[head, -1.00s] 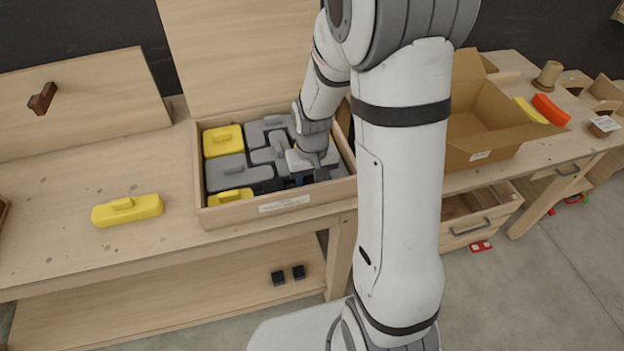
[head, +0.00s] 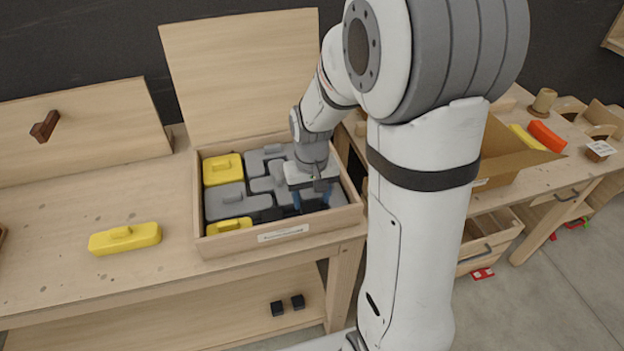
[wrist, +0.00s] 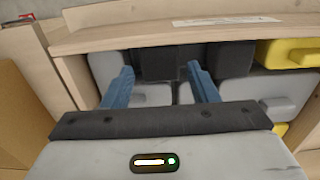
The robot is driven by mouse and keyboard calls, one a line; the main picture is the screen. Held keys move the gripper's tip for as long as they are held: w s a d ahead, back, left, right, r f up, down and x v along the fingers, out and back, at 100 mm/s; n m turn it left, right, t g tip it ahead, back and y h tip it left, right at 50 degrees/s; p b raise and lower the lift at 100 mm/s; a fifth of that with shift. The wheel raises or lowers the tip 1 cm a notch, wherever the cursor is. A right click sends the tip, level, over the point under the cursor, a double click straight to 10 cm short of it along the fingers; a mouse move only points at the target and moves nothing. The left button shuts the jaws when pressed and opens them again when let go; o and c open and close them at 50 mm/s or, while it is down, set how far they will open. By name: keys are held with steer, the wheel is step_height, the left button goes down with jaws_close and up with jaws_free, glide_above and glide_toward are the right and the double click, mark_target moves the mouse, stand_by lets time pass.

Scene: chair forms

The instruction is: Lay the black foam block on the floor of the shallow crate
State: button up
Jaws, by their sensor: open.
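The shallow crate (head: 222,243) is a wooden box on the workbench, filled with grey and yellow blocks. The black foam block (wrist: 168,63) lies inside it against the labelled front wall, among grey blocks. In the head view it is mostly hidden by my gripper (head: 311,208). In the wrist view my gripper (wrist: 160,72) is open, its blue fingers apart on either side of the black block. I cannot tell whether they touch it. Nothing is clearly held.
A yellow block (head: 125,238) lies on the bench left of the crate. A wooden panel (head: 245,75) stands behind the crate. A cardboard box (head: 508,163) is to the right. The bench's left side is mostly clear.

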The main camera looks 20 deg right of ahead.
mark_target(312, 209)
step_height(312, 209, up, 7)
steer(key=s+r+t, duration=0.1)
steer(key=s+r, duration=0.2)
steer(key=s, duration=0.4)
steer(key=s+r+t, duration=0.2)
steer(key=s+r, duration=0.1)
steer(key=s, duration=0.4)
steer(key=shift+s+d, duration=0.15)
steer(key=shift+c, duration=0.4)
